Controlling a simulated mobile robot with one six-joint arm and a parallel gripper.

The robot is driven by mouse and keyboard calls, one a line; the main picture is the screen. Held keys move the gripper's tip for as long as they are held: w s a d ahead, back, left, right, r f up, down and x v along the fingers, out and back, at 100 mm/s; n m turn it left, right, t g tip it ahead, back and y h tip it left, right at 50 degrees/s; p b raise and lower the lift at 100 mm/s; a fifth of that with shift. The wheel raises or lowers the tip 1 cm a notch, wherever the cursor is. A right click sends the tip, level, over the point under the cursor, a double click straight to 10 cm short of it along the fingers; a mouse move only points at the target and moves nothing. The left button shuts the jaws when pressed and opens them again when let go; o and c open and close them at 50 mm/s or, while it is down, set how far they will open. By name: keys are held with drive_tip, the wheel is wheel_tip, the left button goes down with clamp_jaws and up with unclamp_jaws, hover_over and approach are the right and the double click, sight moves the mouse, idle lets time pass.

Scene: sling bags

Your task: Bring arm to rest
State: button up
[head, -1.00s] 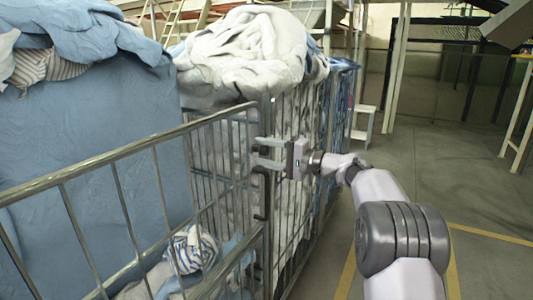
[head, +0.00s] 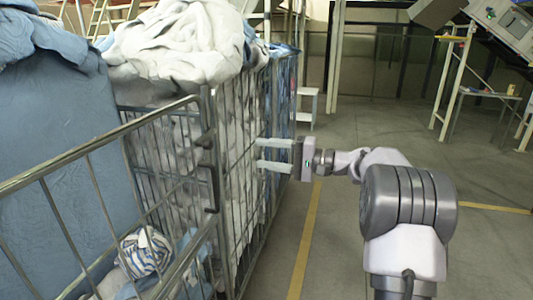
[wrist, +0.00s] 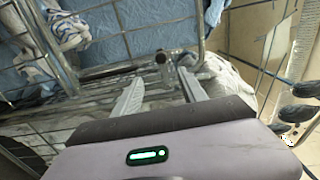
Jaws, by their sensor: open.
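My gripper (head: 268,154) is open and empty in the head view. Its two pale fingers point left at the side of a wire cage cart (head: 250,190) filled with white laundry (head: 175,45). I cannot tell whether the fingertips touch the cart's bars. My arm reaches in from the lower right and is bent. In the wrist view the two fingers of my gripper (wrist: 160,88) stand apart with nothing between them but cart bars and cloth beyond.
A nearer cart rail (head: 100,143) and a blue sling bag (head: 60,130) fill the left. A striped cloth bundle (head: 146,250) lies low in the near cart. Grey floor (head: 390,130) with yellow lines is open to the right, with a machine (head: 505,25) at the far right.

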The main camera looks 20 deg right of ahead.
drive_tip(key=s+a+f+n+g+h, duration=0.15)
drive_tip(key=s+a+g+h, duration=0.45)
drive_tip(key=s+a, duration=1.15)
drive_tip(key=s+d+f+h, duration=0.2)
drive_tip(key=s+f+h, duration=0.1)
drive_tip(key=s, duration=0.7)
drive_tip(key=s+d+f+n+t+h, duration=0.1)
drive_tip(key=s+d+f+h, duration=0.1)
drive_tip(key=s+f, duration=0.4)
drive_tip(key=s+h, duration=0.1)
drive_tip(key=s, duration=0.3)
drive_tip(key=shift+s+h, duration=0.2)
drive_tip(key=shift+h, duration=0.1)
drive_tip(key=shift+d, duration=0.1)
